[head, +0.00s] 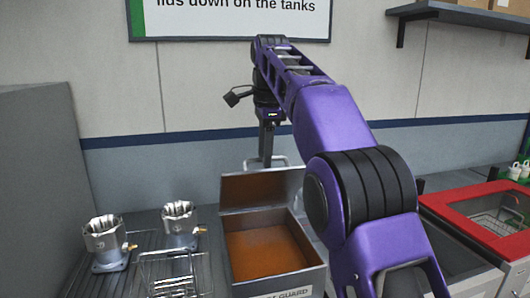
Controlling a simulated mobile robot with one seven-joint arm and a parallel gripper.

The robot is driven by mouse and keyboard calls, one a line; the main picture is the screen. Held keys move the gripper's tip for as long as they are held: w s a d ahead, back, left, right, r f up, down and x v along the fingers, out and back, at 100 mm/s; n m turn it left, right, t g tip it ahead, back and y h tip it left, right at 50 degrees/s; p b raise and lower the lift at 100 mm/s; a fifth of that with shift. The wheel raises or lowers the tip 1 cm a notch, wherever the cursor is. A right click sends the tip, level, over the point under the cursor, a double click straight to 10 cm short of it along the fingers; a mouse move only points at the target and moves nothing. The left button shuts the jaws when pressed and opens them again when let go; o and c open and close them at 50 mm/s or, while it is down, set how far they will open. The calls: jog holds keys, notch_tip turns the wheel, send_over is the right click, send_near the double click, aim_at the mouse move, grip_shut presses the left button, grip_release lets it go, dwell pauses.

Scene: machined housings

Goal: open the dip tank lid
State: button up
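The dip tank (235,270) is a grey metal box with brown inside, in the lower middle of the head view. A partly covered label ending in "GUARD" is on its front. Its lid (262,190) stands raised at the back edge, its brown inner face towards me, so the tank is open. A pale bar handle (283,160) shows above the lid's top edge. My gripper (266,156) points down at this handle, its tips at or just behind it. The fingers are seen edge-on, so I cannot tell whether they hold the handle.
Two metal housings (107,243) (180,225) stand left of the tank on a ribbed dark surface. A wire basket (175,275) sits in front of them. A red-framed tank (468,226) is on the right. A grey panel (40,180) rises at far left.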

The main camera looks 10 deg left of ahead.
aim_at(273, 186)
jog(key=shift+s, duration=0.1)
jog(key=shift+s+d+f, duration=0.3)
jog(key=shift+s, duration=0.2)
jog(key=shift+s+d+f, duration=0.25)
jog(key=shift+s+f, duration=0.05)
jog(key=shift+s, duration=0.2)
jog(key=s+d+f+b, duration=0.2)
jog(key=s+f+b, duration=0.2)
jog(key=f, duration=0.3)
jog(key=s+d+f+b, duration=0.2)
jog(key=s+f+b, duration=0.3)
jog(key=f+b, duration=0.1)
jog(key=shift+d+f, duration=0.15)
jog(key=shift+f, duration=0.6)
jog(key=shift+r, duration=0.1)
